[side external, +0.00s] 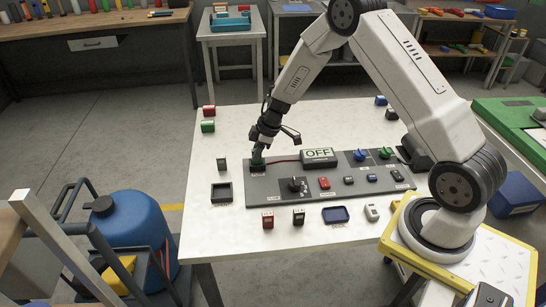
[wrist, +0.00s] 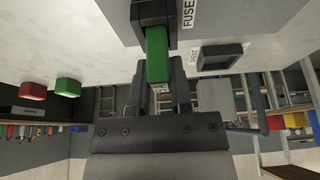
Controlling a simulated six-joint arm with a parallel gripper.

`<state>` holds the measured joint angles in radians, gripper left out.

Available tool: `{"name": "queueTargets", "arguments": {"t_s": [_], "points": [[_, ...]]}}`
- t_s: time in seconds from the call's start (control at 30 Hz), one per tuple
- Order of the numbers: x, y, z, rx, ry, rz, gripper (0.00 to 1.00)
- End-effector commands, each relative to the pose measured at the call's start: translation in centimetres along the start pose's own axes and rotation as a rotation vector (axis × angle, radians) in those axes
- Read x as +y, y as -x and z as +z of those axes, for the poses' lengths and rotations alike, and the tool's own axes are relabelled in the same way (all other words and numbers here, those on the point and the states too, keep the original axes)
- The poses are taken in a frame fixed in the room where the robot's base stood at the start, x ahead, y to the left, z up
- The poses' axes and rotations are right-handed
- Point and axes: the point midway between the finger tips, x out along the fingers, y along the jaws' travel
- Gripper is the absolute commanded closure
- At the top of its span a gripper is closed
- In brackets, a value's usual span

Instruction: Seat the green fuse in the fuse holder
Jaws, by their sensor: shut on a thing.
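My gripper (side external: 259,153) is shut on the green fuse (wrist: 157,58), above the far left corner of the grey panel (side external: 275,200). The fuse also shows as a small green patch below the fingers in the side view (side external: 257,161). The dark fuse holder (wrist: 150,13), beside a "FUSE" label in the wrist view, is at the fuse's far end. It sits at the panel corner in the side view (side external: 257,170). The fuse's end meets the holder's mouth in line with it. How deep it sits is hidden.
A display reading OFF (side external: 319,157), a black knob (side external: 297,185) and several switches are on the panel. A dark square tray (side external: 222,192) lies left of it. Red (side external: 208,111) and green (side external: 208,126) blocks stand at the table's far left. Small parts line the front.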

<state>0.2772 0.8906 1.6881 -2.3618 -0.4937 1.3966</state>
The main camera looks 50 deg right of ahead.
Motion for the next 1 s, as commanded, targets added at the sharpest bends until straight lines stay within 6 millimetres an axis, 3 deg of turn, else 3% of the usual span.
{"name": "queueTargets", "arguments": {"t_s": [0.13,0.6,0.63,0.73,1.0], "points": [[0.0,-1.1,0.5,0.001,0.0,0.0,1.0],[0.0,-1.6,0.6,0.001,0.0,0.001,1.0],[0.0,-1.6,0.7,0.001,0.0,0.001,0.72],[0.0,-1.6,0.6,0.001,0.0,0.001,0.4],[0.0,-1.6,0.6,0.001,0.0,0.001,0.39]]}}
